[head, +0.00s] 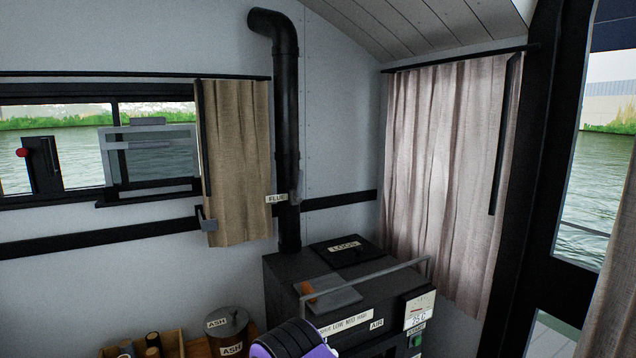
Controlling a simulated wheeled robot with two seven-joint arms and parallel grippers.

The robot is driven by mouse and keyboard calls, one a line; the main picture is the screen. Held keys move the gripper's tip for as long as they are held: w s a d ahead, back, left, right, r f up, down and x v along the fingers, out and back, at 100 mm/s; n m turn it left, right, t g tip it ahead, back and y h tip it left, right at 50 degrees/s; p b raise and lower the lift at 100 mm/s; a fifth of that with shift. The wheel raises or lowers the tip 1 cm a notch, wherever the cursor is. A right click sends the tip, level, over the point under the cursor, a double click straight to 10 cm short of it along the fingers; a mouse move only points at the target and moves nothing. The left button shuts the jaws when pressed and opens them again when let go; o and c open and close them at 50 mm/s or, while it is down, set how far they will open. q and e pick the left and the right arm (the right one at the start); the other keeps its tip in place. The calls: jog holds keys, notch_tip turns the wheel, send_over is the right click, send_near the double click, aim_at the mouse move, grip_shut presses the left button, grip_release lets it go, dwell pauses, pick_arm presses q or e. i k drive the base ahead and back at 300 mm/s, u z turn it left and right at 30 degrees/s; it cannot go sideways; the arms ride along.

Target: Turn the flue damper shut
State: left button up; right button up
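The black flue pipe (287,120) rises from the back of the dark stove (340,285) and bends left near the ceiling. A tag reading FLUE (276,198) is beside its lower part. A small grey piece (295,198) shows on the pipe next to the tag, perhaps the damper handle; its turn angle is too small to read. Neither gripper can be made out. A purple and black rounded part, seemingly of my arm, shows at the bottom edge, well below the tag and apart from the pipe.
A rail (365,283) runs along the stove front. A LOGS plate (345,251) lies on top. An ASH bin (227,325) and a wooden box (165,343) stand at left. Curtains hang left (238,150) and right (445,170) of the pipe. Space before the pipe above the stove looks clear.

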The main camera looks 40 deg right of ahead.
aim_at(298, 197)
jog(key=z, duration=1.65)
